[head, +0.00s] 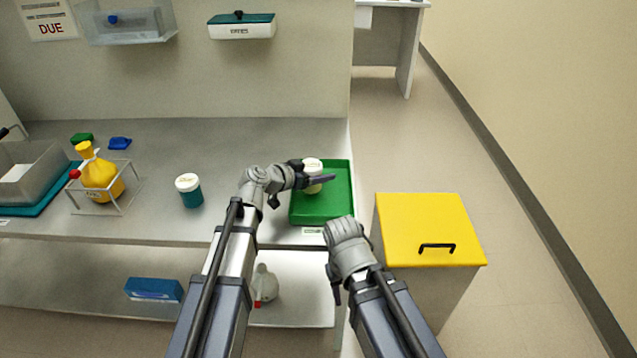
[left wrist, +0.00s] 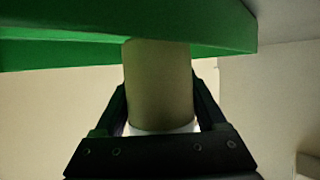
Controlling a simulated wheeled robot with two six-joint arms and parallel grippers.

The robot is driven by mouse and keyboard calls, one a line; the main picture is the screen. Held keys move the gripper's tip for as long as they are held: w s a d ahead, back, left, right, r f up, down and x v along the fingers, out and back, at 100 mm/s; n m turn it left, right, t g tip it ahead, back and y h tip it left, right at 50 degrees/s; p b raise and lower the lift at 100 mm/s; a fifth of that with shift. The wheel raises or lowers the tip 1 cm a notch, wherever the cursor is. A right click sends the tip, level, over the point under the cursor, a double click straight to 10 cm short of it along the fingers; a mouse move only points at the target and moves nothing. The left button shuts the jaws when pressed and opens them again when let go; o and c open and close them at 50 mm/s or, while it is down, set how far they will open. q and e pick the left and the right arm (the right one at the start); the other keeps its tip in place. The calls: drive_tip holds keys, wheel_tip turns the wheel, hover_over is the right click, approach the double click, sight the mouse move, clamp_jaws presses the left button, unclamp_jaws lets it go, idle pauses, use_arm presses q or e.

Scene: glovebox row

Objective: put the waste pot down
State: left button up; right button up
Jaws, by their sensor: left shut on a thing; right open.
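The waste pot (head: 313,166), pale with a white lid, is in the jaws of my left gripper (head: 316,181). It stands over the back left part of the green tray (head: 335,206) at the bench's right end. The left wrist view shows the pot's olive-looking body (left wrist: 158,85) between the two dark fingers (left wrist: 160,110), with the green tray (left wrist: 215,30) at its far end. I cannot tell whether the pot touches the tray floor. My right gripper (head: 335,288) is open and empty, low in front of the bench; its fingers are partly hidden.
A teal pot with a white lid (head: 189,191) stands on the bench left of my left arm. A yellow bottle (head: 98,172) sits in a wire rack further left. A yellow-topped bin (head: 425,225) stands right of the bench. The tray's front right part is bare.

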use_arm(q)
wheel_tip(320, 180, down, 2)
drive_tip(key=shift+f+b, duration=0.15)
drive_tip(key=shift+b, duration=0.5)
use_arm(e)
wheel_tip(320, 180, down, 2)
use_arm(q)
drive_tip(key=o, duration=1.5)
drive_tip(key=shift+c, duration=0.2)
drive_tip(key=shift+s+a+r+p, duration=0.2)
drive_tip(key=shift+r+p, duration=0.15)
drive_tip(key=p+v, duration=0.4)
drive_tip(key=v, duration=0.6)
drive_tip(key=shift+s+a+r, duration=0.1)
drive_tip(key=shift+s, duration=0.05)
drive_tip(key=shift+s+a+r, duration=0.1)
drive_tip(key=shift+s+a, duration=0.2)
drive_tip(key=shift+a, duration=0.05)
use_arm(e)
drive_tip(key=shift+r, duration=2.25)
